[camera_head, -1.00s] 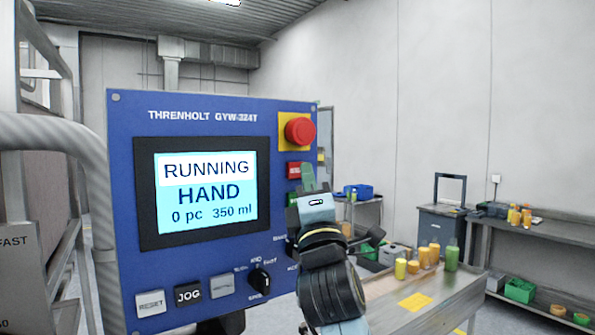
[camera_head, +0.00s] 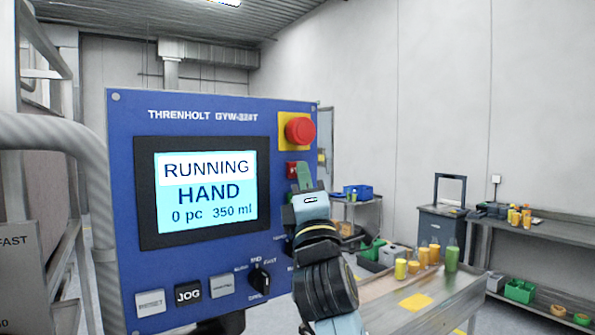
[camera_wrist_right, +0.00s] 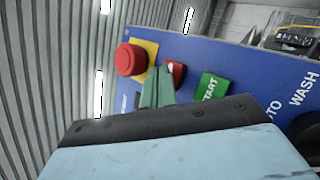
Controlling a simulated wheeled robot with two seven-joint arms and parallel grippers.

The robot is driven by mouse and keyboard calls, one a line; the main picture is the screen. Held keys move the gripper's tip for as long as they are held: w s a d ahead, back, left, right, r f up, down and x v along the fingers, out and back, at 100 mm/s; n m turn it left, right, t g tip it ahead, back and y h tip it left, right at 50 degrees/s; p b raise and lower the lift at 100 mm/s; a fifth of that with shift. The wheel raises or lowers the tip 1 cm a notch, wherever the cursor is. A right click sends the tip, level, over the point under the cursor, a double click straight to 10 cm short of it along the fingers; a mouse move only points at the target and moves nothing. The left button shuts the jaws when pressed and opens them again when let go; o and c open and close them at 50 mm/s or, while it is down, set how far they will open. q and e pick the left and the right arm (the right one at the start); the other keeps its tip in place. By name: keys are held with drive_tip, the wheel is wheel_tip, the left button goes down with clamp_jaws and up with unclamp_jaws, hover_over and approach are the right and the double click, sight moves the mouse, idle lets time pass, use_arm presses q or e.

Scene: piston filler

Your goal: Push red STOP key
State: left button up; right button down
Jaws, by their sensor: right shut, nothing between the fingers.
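The red STOP key (camera_head: 292,169) is a small square key on the blue panel (camera_head: 215,110), below the red mushroom button (camera_head: 300,131) on its yellow plate. My right gripper (camera_head: 304,172) is shut and empty, with its greenish fingertips overlapping the right part of the key in the head view. In the right wrist view the fingertips (camera_wrist_right: 160,78) lie just beside the red key (camera_wrist_right: 176,70) and cover part of it. I cannot tell whether they touch it. The screen (camera_head: 206,192) reads RUNNING, HAND, 0 pc, 350 ml. My left gripper is out of view.
A green START key (camera_wrist_right: 211,87) sits right of the red key in the wrist view. The mushroom button (camera_wrist_right: 129,59) is close on the left. RESET (camera_head: 150,303) and JOG (camera_head: 188,294) keys and a black selector knob (camera_head: 260,281) line the panel's bottom. A bench (camera_head: 430,307) stands behind.

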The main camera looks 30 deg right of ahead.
drive_tip(key=shift+w+h, duration=0.2)
drive_tip(key=shift+h, duration=0.1)
idle(0.4)
drive_tip(key=shift+s+p, duration=0.3)
drive_tip(key=shift+s, duration=0.5)
drive_tip(key=s, duration=0.1)
drive_tip(key=s+p, duration=0.1)
drive_tip(key=s, duration=0.3)
drive_tip(key=shift+d+p, duration=0.25)
drive_tip(key=shift+p, duration=0.05)
idle(0.4)
